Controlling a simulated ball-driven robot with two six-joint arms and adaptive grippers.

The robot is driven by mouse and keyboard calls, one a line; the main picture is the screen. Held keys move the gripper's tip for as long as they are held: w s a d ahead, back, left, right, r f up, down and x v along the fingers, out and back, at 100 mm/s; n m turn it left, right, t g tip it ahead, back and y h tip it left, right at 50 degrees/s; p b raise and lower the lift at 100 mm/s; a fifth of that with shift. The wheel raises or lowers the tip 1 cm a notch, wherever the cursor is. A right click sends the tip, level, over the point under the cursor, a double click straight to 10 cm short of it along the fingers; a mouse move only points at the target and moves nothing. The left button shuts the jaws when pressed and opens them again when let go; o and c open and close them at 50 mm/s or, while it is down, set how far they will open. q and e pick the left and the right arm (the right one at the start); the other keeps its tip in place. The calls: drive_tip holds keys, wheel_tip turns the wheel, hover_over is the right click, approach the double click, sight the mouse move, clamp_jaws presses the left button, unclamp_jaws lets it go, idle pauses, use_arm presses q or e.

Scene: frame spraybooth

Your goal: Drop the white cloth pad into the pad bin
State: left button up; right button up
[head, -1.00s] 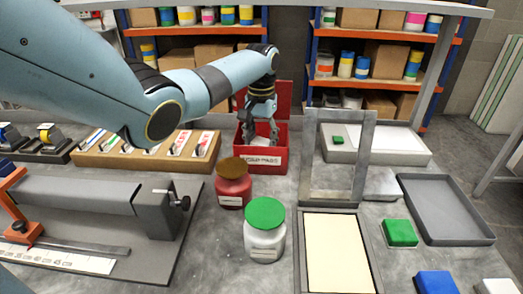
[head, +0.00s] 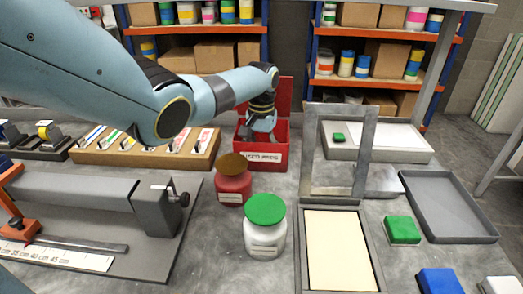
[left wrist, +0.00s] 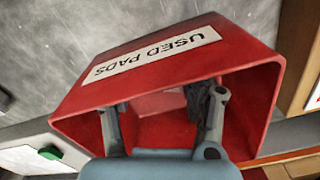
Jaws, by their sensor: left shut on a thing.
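The pad bin is an open red box (head: 263,155) labelled USED PADS, standing behind the jars in the head view. It fills much of the left wrist view (left wrist: 65,118). My left gripper (head: 262,124) points down into the bin, its fingertips hidden behind the front wall. In the left wrist view the gripper (left wrist: 165,102) reaches between the bin walls, its fingers apart around what it holds. The white cloth pad is in its grip, low inside the bin and mostly hidden; only a pale sliver (left wrist: 174,90) shows. My right gripper is out of view.
A red jar with a brown lid (head: 233,180) and a white jar with a green lid (head: 265,225) stand before the bin. An upright grey frame (head: 308,155) stands close at its right. A wooden rack (head: 92,155) is at its left.

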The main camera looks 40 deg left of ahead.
use_arm(q)
drive_tip(key=o, duration=1)
drive_tip(key=shift+c, duration=0.2)
drive_tip(key=shift+o, duration=0.8)
drive_tip(key=shift+r, duration=0.1)
drive_tip(key=shift+r+p, duration=0.3)
drive_tip(key=shift+r, duration=0.05)
wheel_tip(320, 180, up, 12)
drive_tip(key=shift+r+p, duration=0.2)
drive_tip(key=shift+p, duration=0.25)
drive_tip(key=shift+f, duration=0.1)
